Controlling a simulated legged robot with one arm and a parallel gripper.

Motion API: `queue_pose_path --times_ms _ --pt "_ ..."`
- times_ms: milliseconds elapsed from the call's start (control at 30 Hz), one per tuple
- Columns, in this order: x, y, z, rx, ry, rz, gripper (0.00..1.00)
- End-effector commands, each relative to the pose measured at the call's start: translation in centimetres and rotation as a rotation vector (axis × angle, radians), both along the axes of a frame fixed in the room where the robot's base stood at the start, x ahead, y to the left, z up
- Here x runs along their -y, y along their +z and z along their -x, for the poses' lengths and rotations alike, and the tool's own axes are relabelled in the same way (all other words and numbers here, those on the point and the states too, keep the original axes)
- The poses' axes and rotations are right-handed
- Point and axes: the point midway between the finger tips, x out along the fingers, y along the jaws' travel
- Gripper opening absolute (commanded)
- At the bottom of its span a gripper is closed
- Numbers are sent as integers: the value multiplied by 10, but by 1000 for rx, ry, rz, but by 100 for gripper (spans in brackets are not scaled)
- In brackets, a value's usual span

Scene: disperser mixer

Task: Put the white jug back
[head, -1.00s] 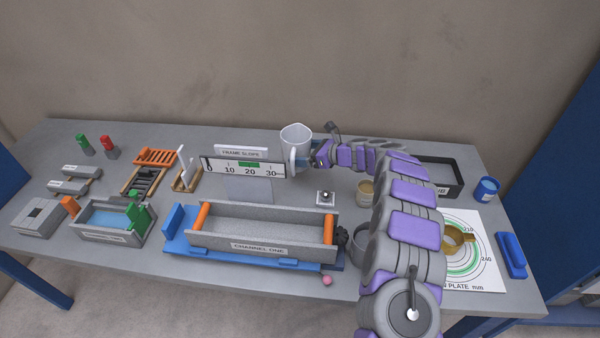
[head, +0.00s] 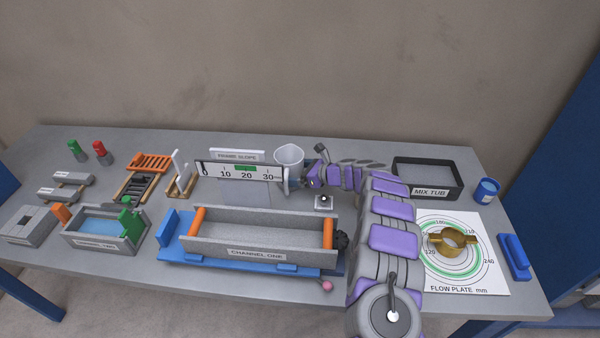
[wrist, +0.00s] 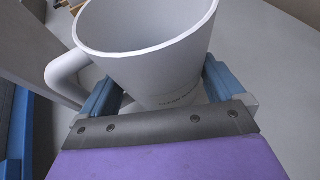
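The white jug (head: 289,155) is upright at the back of the bench, partly hidden behind the frame slope scale in the head view. It fills the upper part of the wrist view (wrist: 150,60), open end up, with its handle on the left. My gripper (head: 294,184) is at the jug's near right side, low on its body. In the wrist view its blue fingers (wrist: 165,92) lie on either side of the jug, close against it, and it appears shut on it. Whether the jug's base touches the bench is hidden.
The frame slope scale (head: 242,172) stands just in front of the jug. Channel one (head: 258,254) lies nearer, with a small white block (head: 324,203) behind it. The mix tub (head: 428,190) and flow plate (head: 463,283) are on the right. The wall is behind.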

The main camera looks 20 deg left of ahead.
Motion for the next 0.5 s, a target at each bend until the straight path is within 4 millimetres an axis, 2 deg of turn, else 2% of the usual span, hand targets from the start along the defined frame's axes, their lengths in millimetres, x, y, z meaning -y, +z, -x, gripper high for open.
queue_pose_path --times_ms 333,500 --pt "8 10 1 1 3 -10 100" --pt "30 20 2 0 -2 -12 100"
